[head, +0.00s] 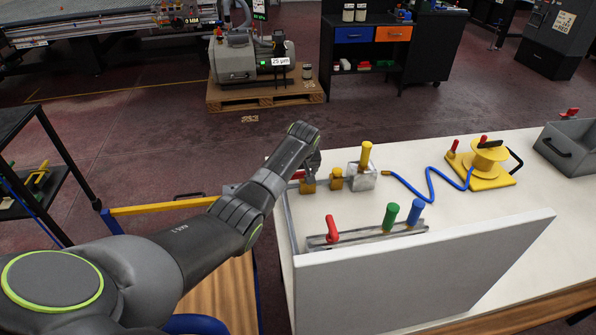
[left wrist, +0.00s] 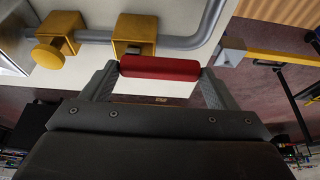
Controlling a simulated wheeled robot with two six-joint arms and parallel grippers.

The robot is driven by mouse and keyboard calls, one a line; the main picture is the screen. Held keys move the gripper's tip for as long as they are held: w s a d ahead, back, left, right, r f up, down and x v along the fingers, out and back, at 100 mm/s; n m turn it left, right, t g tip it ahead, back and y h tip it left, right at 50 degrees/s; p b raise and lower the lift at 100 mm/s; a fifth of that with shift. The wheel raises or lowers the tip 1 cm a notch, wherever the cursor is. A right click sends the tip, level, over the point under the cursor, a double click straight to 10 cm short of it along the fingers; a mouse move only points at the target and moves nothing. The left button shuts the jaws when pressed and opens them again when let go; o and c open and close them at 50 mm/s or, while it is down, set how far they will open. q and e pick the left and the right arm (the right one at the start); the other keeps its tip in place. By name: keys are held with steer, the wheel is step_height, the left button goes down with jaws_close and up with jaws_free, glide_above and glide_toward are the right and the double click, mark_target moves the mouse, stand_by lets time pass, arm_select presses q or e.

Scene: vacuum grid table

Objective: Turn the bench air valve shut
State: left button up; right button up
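The bench air valve has a yellow body (head: 308,187) on a grey pipe at the left end of the white bench. Its red handle (head: 298,175) is partly hidden by my left gripper (head: 311,168) in the head view. In the left wrist view, the valve body (left wrist: 133,27) is at the top and the red handle (left wrist: 160,68) lies crosswise between the fingers of my left gripper (left wrist: 160,76). The fingers are wide apart, near the two ends of the handle. I cannot tell whether they touch it. My right gripper is not in view.
A yellow fitting (head: 336,179) and a metal block with a yellow knob (head: 366,156) stand right of the valve. Red, green and blue handles (head: 389,216) stand behind a white panel (head: 420,275).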

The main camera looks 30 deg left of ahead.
arm_select(q)
steer(key=c, duration=0.9)
